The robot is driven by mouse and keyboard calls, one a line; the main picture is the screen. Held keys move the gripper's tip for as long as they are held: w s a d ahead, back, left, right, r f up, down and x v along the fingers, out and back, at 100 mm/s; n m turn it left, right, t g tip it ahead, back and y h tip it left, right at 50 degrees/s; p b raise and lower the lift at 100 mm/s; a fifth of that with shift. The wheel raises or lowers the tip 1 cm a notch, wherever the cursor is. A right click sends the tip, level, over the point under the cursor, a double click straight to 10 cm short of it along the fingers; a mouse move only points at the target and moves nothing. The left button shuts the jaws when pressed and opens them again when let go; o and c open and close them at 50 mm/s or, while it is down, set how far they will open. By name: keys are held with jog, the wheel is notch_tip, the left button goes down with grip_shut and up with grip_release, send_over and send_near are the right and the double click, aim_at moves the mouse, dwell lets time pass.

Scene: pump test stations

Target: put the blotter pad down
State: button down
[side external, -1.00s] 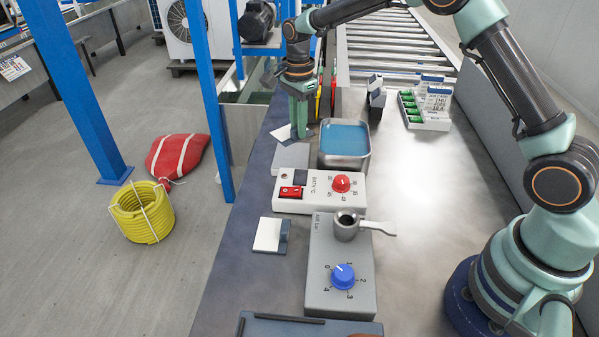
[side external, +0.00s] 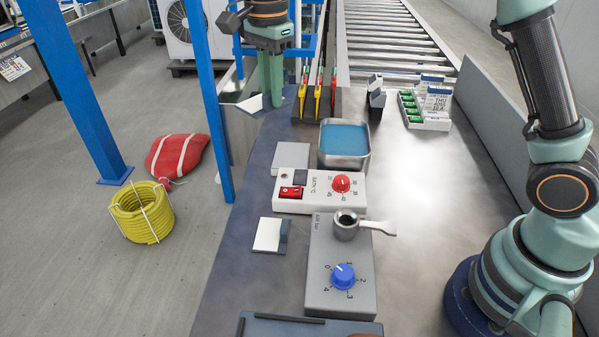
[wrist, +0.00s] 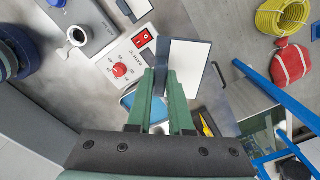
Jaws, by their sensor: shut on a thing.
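My gripper (side external: 274,105) is shut on the blotter pad (side external: 251,103), a thin white sheet with a dark backing. The pad sticks out to the left of the fingers at the far left of the bench. In the wrist view the pad (wrist: 188,66) shows its white face and dark border, just beyond the fingertips (wrist: 166,72). It looks raised above the bench; its exact height and whether it overhangs the edge I cannot tell. A bare flat grey plate (side external: 290,159) lies on the bench nearer the camera, left of the water bath.
The water bath (side external: 344,145) and a rack of red and yellow tools (side external: 318,100) stand right of my gripper. A switch box with a red dial (side external: 320,190), a grey box with a blue dial (side external: 340,275) and a white-faced block (side external: 270,235) are nearer.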

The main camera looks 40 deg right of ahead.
jog(key=s+a+f+n, duration=0.3)
jog(key=s+a, duration=1.2)
jog(key=s, duration=0.4)
jog(key=f, duration=1.4)
jog(key=shift+s+f, duration=0.2)
jog(key=shift+f, duration=2.55)
jog(key=c, duration=0.8)
grip_release()
jog(key=shift+f, duration=0.1)
